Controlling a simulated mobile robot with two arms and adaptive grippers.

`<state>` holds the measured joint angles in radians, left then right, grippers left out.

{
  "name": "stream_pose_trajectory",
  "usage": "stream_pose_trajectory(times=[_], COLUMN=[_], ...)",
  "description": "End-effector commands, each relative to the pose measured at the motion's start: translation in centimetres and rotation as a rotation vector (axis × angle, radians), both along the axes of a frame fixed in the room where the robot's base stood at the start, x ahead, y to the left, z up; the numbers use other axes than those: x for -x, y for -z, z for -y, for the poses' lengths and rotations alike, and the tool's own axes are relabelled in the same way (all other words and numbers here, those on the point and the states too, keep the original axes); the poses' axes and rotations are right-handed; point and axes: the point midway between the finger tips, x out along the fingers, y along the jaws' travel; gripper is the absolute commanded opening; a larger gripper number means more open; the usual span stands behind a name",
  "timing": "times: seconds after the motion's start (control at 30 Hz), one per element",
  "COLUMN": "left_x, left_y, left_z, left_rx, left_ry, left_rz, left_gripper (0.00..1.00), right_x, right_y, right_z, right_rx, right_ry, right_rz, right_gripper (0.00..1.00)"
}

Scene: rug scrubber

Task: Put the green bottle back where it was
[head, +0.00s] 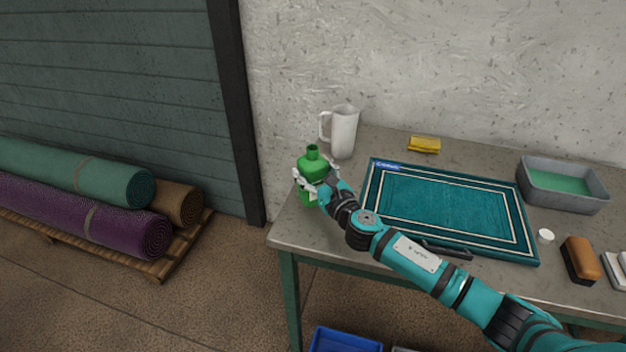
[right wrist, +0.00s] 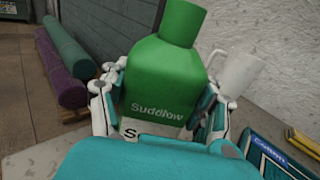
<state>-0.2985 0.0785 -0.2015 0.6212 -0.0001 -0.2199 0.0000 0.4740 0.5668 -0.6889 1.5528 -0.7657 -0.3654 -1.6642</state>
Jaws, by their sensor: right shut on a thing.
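The green bottle (head: 312,166) stands upright at the left end of the table, near its left edge, with no cap on its neck. My left gripper is not in view.
A white jug (head: 343,132) stands just behind the bottle. Rolled rugs (head: 90,215) lie on a floor pallet.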

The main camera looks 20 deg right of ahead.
Motion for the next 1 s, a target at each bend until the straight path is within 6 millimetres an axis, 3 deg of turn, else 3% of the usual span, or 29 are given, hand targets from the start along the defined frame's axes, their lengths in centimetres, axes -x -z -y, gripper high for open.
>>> stream_pose_trajectory(times=[0.03,0.13,0.57,0.6,0.77,1.0], left_x=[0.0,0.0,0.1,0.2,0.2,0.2], left_y=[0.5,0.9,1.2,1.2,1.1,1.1], left_z=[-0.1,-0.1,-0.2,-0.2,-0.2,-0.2], left_rx=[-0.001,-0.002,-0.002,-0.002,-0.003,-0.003], left_ry=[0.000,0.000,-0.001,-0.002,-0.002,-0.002], left_rz=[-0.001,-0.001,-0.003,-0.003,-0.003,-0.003], left_gripper=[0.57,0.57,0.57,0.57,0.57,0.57], right_x=[0.1,0.1,0.1,0.1,0.1,0.1], right_y=[1.2,2.2,2.7,2.9,2.8,2.8], right_z=[0.0,0.0,0.0,0.0,0.0,0.0], right_rx=[-0.003,-0.002,0.000,0.001,0.001,0.001], right_ry=[0.001,0.001,0.001,0.001,0.001,0.001], right_rz=[-0.005,0.000,0.000,-0.003,-0.003,-0.003], right_gripper=[0.07,0.07,0.07,0.64,0.85,0.86])
